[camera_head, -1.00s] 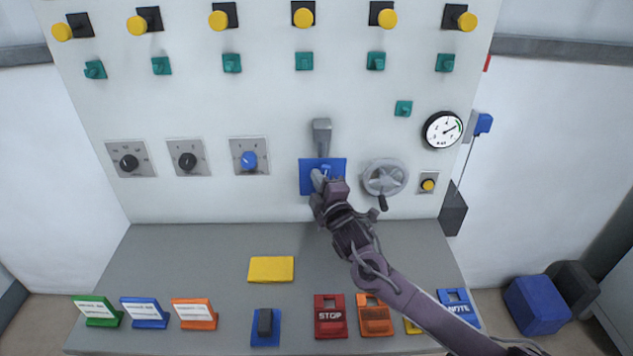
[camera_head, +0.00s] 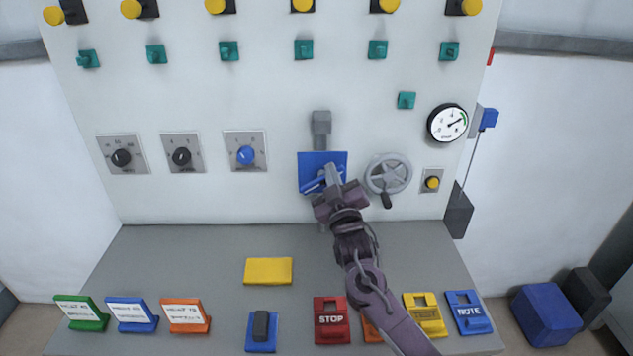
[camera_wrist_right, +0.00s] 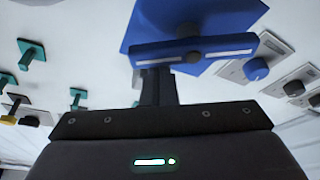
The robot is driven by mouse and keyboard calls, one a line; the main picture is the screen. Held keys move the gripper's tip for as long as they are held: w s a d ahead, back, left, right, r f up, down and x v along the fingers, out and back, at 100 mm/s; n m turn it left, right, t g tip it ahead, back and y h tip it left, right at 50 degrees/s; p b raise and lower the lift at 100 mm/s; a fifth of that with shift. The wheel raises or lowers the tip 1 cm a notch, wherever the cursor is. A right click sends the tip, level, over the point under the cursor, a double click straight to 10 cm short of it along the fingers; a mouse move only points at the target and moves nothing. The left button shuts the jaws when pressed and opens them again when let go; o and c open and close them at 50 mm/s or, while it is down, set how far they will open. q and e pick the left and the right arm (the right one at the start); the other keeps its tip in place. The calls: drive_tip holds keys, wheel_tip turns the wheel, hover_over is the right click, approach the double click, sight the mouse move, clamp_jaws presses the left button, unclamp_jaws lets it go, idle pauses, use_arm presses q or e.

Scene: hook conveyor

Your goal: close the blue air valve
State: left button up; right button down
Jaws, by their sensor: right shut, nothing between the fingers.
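The blue air valve is a blue plate (camera_head: 312,160) on the panel, below a grey pipe, with a blue lever handle (camera_head: 313,186). The handle slants down to the left in the head view, partly hidden by my right gripper (camera_head: 333,175). In the right wrist view the blue plate (camera_wrist_right: 165,14) is at the top and the handle (camera_wrist_right: 222,46), a bar with white stripes, lies nearly level across the picture. My right gripper is shut and empty, its fingers (camera_wrist_right: 156,88) close against or just in front of the handle; contact cannot be told. My left gripper is not in view.
A grey handwheel (camera_head: 388,173) sits just right of the valve, with a yellow button (camera_head: 432,183) beyond it. A blue knob (camera_head: 246,155) is to the left. Colored signs and a yellow block (camera_head: 268,271) sit on the grey shelf (camera_head: 200,250) below.

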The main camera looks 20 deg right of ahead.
drive_tip(key=shift+s+d+f+m+h+b, duration=0.1)
drive_tip(key=shift+d+f+m+h+b, duration=0.15)
drive_tip(key=shift+m+h+b, duration=0.8)
drive_tip(key=shift+s+d+f+m+h+b, duration=0.1)
drive_tip(key=shift+d+f+m+h, duration=0.2)
drive_tip(key=shift+m, duration=1.6)
drive_tip(key=shift+d+f+m+h+b, duration=0.1)
drive_tip(key=shift+f+m+h+b, duration=0.4)
drive_tip(key=shift+m, duration=0.95)
drive_tip(key=shift+r+h, duration=0.2)
drive_tip(key=shift+h, duration=0.05)
wheel_tip(320, 180, up, 4)
drive_tip(key=p, duration=0.3)
drive_tip(key=b+v, duration=0.2)
drive_tip(key=v, duration=0.8)
drive_tip(key=shift+r+b, duration=0.15)
drive_tip(key=shift+b, duration=0.2)
drive_tip(key=shift+d, duration=0.1)
